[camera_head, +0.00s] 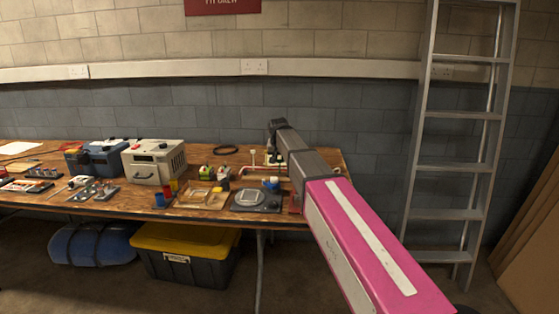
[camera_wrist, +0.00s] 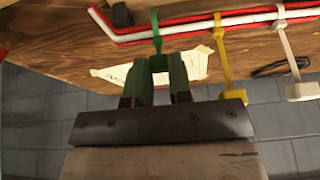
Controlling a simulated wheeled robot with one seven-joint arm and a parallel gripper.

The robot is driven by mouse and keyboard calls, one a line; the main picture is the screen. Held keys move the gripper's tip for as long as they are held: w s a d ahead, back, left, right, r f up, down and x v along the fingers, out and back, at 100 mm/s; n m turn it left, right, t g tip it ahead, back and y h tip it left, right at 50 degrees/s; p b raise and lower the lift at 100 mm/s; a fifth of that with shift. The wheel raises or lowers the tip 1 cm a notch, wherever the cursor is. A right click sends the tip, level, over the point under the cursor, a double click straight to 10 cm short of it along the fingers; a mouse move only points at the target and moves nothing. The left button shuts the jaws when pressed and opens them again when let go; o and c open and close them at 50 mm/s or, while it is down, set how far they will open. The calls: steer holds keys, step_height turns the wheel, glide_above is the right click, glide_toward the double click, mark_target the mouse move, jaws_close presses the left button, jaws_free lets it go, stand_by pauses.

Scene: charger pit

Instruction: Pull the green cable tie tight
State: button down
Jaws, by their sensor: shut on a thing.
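The green cable tie (camera_wrist: 156,32) loops around a red cable (camera_wrist: 190,22) and a white cable (camera_wrist: 190,30) in the wrist view. Its tail runs down to my gripper (camera_wrist: 159,66), which is shut on it. The tail's end is hidden between the fingers. A yellow cable tie (camera_wrist: 220,50) and a white cable tie (camera_wrist: 286,45) are around the same cables to the right, their tails hanging free with blocky ends. In the head view my arm reaches over the right end of the workbench; the grip is too small to make out there.
A paper label (camera_wrist: 200,63) lies on the wood behind my fingers. The workbench (camera_head: 225,160) also carries a dark scale-like device (camera_head: 257,201), a beige box (camera_head: 153,162), a blue case (camera_head: 92,156) and a black ring (camera_head: 225,149). A ladder (camera_head: 458,165) stands at the right.

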mark_target(279, 160)
step_height(279, 160, up, 4)
steer(key=shift+r, duration=0.1)
steer(key=c, duration=1)
jaws_free()
steer(key=v, duration=1)
steer(key=shift+r, duration=0.35)
steer(key=shift+s, duration=0.15)
